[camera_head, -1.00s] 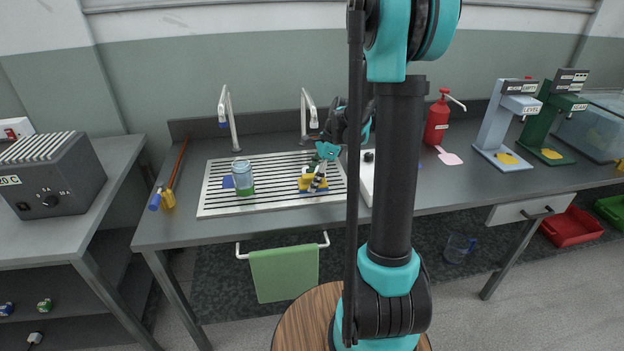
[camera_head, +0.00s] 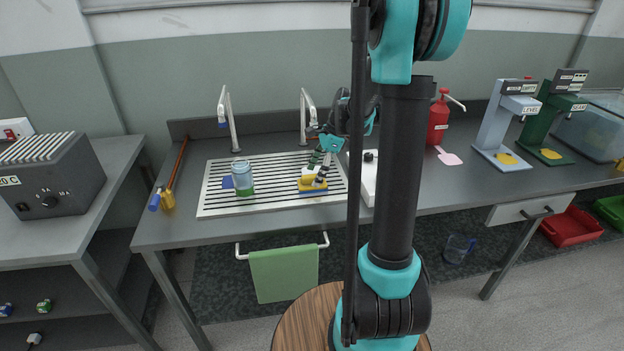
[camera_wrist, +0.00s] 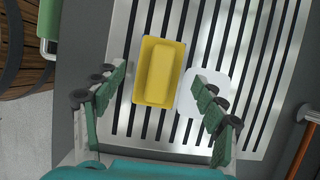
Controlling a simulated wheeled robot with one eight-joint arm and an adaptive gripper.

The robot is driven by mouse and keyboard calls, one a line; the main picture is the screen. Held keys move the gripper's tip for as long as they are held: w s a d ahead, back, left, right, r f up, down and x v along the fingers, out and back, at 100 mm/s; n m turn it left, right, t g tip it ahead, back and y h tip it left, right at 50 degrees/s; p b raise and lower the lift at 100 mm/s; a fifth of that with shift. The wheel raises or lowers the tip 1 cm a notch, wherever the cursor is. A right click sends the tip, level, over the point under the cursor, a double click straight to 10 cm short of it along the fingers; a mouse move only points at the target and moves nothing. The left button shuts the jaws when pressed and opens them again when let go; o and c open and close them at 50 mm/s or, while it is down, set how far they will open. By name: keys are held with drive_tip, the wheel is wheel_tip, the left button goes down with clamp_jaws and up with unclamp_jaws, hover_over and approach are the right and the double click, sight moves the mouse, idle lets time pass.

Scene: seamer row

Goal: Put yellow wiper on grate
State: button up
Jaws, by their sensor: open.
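The yellow wiper (camera_head: 306,181) lies on the slotted metal grate (camera_head: 270,197), toward its right end. In the wrist view the wiper (camera_wrist: 160,72) is a yellow block with a wider flat rim, lying along the slats. A white rounded flat piece (camera_wrist: 216,80) shows beside it, partly behind a finger. My gripper (camera_head: 321,166) is above the wiper. In the wrist view my gripper (camera_wrist: 163,82) is open, with its fingers spread to either side of the wiper and nothing held.
A jar with a green lower part (camera_head: 243,178) stands on the grate, left of the wiper, beside a blue piece (camera_head: 228,182). Two taps (camera_head: 229,115) rise behind the grate. A red pump bottle (camera_head: 437,122) stands farther right. A green towel (camera_head: 284,273) hangs in front.

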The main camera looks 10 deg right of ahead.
drive_tip(key=v, duration=0.9)
drive_tip(key=s+f+n+t+h, duration=0.2)
drive_tip(key=s+f+n, duration=0.4)
drive_tip(key=s+n, duration=0.3)
drive_tip(key=s+f+n+t+h, duration=0.2)
drive_tip(key=s+f+n, duration=0.4)
drive_tip(key=s+n, duration=0.3)
drive_tip(key=s, duration=0.3)
drive_tip(key=shift+s+a+f+h, duration=0.25)
drive_tip(key=shift+s+f+h, duration=0.05)
drive_tip(key=shift+f, duration=0.1)
idle(0.4)
